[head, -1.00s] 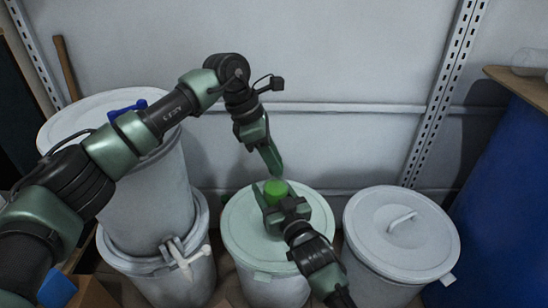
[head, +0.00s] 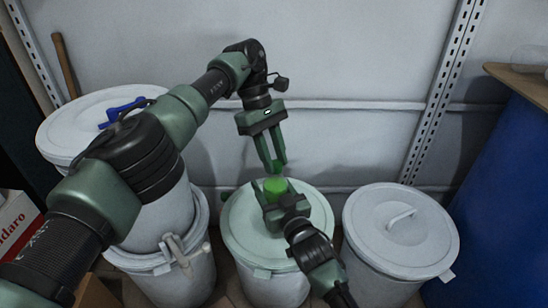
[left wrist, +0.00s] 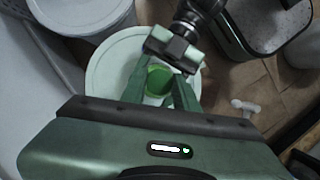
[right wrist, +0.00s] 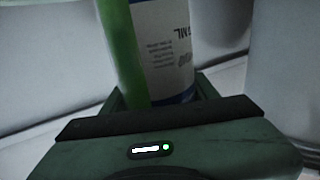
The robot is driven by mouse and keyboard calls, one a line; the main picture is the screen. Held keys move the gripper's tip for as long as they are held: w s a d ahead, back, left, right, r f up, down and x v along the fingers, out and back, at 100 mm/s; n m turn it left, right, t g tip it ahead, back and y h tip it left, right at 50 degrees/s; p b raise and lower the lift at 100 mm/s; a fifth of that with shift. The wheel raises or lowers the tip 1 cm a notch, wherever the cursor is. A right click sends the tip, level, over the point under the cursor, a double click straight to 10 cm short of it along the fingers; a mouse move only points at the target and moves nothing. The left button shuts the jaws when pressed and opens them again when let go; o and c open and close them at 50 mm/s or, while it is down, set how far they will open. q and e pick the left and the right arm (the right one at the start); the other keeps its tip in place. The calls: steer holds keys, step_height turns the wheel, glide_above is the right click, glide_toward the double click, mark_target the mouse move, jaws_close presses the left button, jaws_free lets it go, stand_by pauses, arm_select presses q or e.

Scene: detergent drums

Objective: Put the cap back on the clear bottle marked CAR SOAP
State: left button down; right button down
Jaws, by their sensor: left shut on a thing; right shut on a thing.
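A bright green cap (head: 275,186) is between the fingertips of my left gripper (head: 274,170), which reaches down from above. The green cap also shows between the left fingers in the left wrist view (left wrist: 158,79). My right gripper (head: 272,204) is shut on the bottle below it, over the middle drum. In the right wrist view the bottle (right wrist: 168,50) fills the space between the fingers, with a white and blue label and green along its left side. Its label text is upside down there and only partly readable. I cannot tell whether the cap sits fully on the neck.
The bottle is over a pale lidded drum (head: 240,235). Another lidded drum (head: 400,235) stands to the right, and stacked drums (head: 165,215) stand to the left. A blue drum (head: 500,200) is at far right. The wall is close behind.

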arm_select(q)
steer(key=shift+a, duration=0.1)
steer(key=c, duration=1.1)
jaws_free()
steer(key=shift+r, duration=0.1)
steer(key=shift+r, duration=2.2)
